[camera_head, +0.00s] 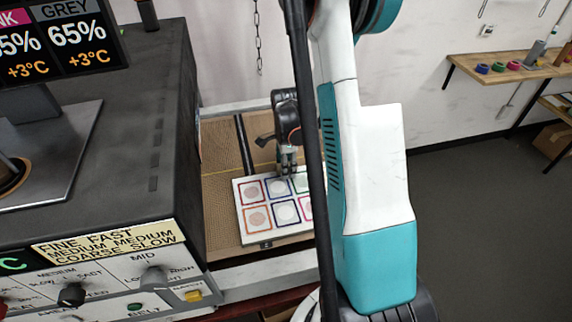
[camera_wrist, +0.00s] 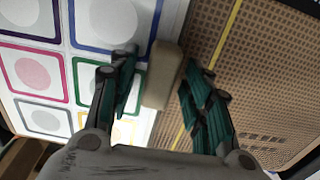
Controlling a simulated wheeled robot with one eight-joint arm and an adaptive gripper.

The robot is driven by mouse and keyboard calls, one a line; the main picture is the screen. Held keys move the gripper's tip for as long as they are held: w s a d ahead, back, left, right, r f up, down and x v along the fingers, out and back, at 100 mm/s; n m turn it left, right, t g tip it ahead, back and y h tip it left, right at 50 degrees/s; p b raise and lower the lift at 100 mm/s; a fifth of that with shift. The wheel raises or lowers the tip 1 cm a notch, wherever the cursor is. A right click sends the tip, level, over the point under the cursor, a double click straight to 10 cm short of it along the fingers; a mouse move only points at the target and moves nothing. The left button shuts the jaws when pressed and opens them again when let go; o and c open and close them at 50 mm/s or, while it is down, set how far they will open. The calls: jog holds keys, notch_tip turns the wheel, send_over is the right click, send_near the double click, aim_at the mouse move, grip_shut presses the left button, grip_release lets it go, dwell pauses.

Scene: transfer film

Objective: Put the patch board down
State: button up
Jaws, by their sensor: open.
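The patch board (camera_head: 269,235) is a white panel with coloured square frames around pale round patches. It lies on the brown mesh belt (camera_head: 219,180); in the wrist view the board (camera_wrist: 66,57) fills the left side. A tan block-like grip (camera_wrist: 162,75) stands at the board's edge. My gripper (camera_head: 287,170) is at the board's far edge, pointing down. In the wrist view my gripper (camera_wrist: 160,64) is open, with one finger over the board and the other over the belt, the tan grip between them. I see gaps beside the grip. My arm hides the board's right part in the head view.
A dark machine (camera_head: 95,130) with knobs and a display stands left of the belt. A yellow line (camera_wrist: 228,35) and a black bar (camera_head: 244,143) cross the belt area. A wooden bench (camera_head: 510,68) with coloured rolls is at the far right; the floor between is clear.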

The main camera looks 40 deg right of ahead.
notch_tip(320, 180, up, 12)
jog(key=p, duration=0.2)
jog(key=shift+p, duration=0.35)
